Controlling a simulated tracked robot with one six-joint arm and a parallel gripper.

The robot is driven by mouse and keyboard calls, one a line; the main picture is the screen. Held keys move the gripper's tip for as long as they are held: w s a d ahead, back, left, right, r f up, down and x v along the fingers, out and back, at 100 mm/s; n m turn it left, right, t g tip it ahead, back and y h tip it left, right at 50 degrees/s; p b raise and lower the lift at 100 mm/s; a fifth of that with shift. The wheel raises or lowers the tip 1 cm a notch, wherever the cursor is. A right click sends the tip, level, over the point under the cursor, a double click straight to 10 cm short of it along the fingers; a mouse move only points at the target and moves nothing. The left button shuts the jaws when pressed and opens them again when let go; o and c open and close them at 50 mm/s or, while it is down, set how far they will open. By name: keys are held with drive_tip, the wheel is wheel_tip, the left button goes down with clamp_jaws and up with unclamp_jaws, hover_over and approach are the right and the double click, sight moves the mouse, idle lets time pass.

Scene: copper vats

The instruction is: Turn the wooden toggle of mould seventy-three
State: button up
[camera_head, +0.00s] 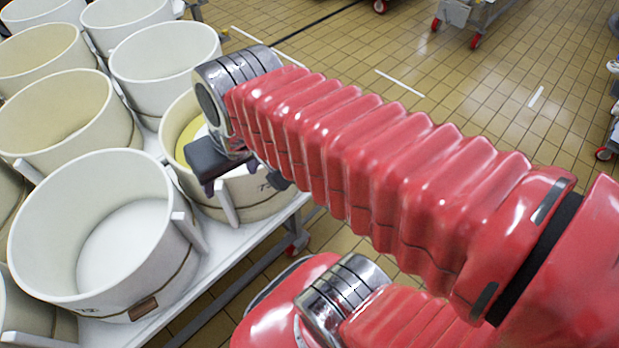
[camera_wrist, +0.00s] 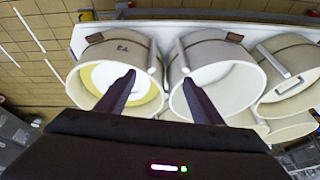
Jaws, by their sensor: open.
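Mould seventy-three (camera_head: 255,203) is a cream round tub at the table's edge, its number partly hidden by my arm. In the wrist view, mould seventy-three (camera_wrist: 110,45) shows its number on the side and yellow and white inside. Its pale wooden toggle (camera_head: 228,204) sticks out from the side wall. The toggle also shows in the wrist view (camera_wrist: 152,57), between the lines of my two fingers. My gripper (camera_head: 243,185) is by the tub's rim, partly behind my wrist. In the wrist view my gripper (camera_wrist: 159,73) is open and empty, and I see no contact with the toggle.
A neighbouring mould (camera_head: 95,225) with its own pale toggle (camera_head: 188,232) stands close beside it. Several more tubs crowd the white table (camera_head: 225,248). The tiled floor (camera_head: 460,95) to the right is open, with red-wheeled carts (camera_head: 475,15) farther off.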

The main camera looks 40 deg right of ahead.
drive_tip(key=o, duration=0.4)
drive_tip(key=w+d+f+m+g+y, duration=0.2)
drive_tip(key=d+f+m+y, duration=0.3)
drive_tip(key=f, duration=0.5)
drive_tip(key=shift+w+d+f+m+g, duration=0.15)
drive_tip(key=shift+w+d+m+g, duration=0.1)
drive_tip(key=shift+d+m+g, duration=0.8)
drive_tip(key=s+d+f+m+t, duration=0.3)
drive_tip(key=d+f+m+t, duration=0.5)
drive_tip(key=d+f+m, duration=0.4)
drive_tip(key=s+d+f+m+t, duration=0.4)
drive_tip(key=d+f+m+t, duration=0.5)
drive_tip(key=f, duration=0.5)
drive_tip(key=d+m, duration=0.2)
drive_tip(key=m, duration=0.1)
drive_tip(key=shift+s+d+f, duration=0.25)
drive_tip(key=shift+d+f, duration=0.05)
drive_tip(key=shift+d, duration=0.05)
drive_tip(key=x, duration=1.3)
drive_tip(key=shift+w+a, duration=0.15)
drive_tip(key=shift+w, duration=0.25)
drive_tip(key=shift+r, duration=0.1)
drive_tip(key=shift+c, duration=0.4)
